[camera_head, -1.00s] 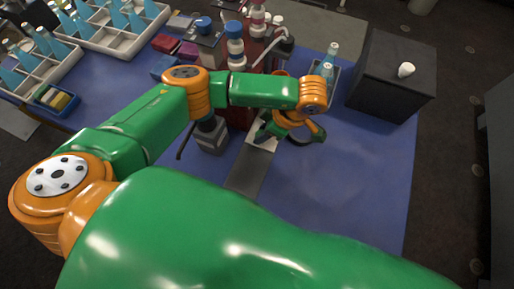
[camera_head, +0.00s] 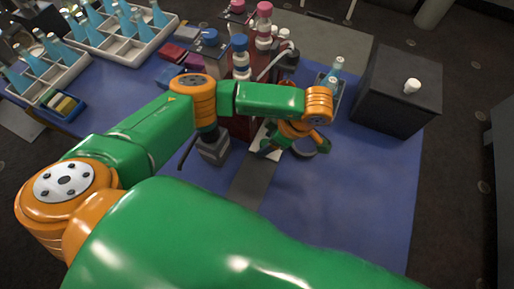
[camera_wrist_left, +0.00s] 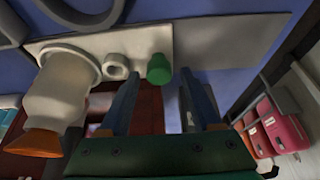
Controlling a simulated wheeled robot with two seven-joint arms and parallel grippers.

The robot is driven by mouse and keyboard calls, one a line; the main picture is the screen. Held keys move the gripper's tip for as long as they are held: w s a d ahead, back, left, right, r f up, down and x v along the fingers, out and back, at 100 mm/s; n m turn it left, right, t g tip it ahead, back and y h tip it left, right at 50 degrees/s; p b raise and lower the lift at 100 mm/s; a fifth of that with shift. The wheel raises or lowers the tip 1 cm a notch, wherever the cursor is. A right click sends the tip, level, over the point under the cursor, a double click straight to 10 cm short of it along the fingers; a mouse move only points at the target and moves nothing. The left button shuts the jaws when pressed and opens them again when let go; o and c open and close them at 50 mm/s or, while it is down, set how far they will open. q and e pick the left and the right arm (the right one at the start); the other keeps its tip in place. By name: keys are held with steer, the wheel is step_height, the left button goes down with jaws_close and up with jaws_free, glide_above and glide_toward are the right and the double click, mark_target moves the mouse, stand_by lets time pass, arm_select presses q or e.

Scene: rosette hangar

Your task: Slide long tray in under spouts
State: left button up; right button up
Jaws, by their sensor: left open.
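A pale long tray (camera_wrist_left: 95,45) shows in the left wrist view, with a white bottle-like piece (camera_wrist_left: 62,88), a small white ring (camera_wrist_left: 116,66) and a green knob (camera_wrist_left: 159,68) on it. In the head view, a pale piece of it (camera_head: 262,136) shows beside my left gripper (camera_head: 285,146). The left gripper is open; in the wrist view, its fingertips (camera_wrist_left: 158,80) lie on either side of the green knob. I cannot tell if they touch it. The red machine (camera_head: 240,126) stands behind the arm; its spouts are mostly hidden. My right gripper is not in view.
A grey strip (camera_head: 252,180) runs along the blue table (camera_head: 350,200) toward me. A dark box (camera_head: 398,95) with a white cap stands at right, beside a small bottle holder (camera_head: 331,95). Racks of blue bottles (camera_head: 130,50) fill the back left. The front right tabletop is clear.

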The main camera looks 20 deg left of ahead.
arm_select(q)
steer(key=shift+r, duration=0.1)
step_height(320, 180, up, 7)
steer(key=p, duration=0.5)
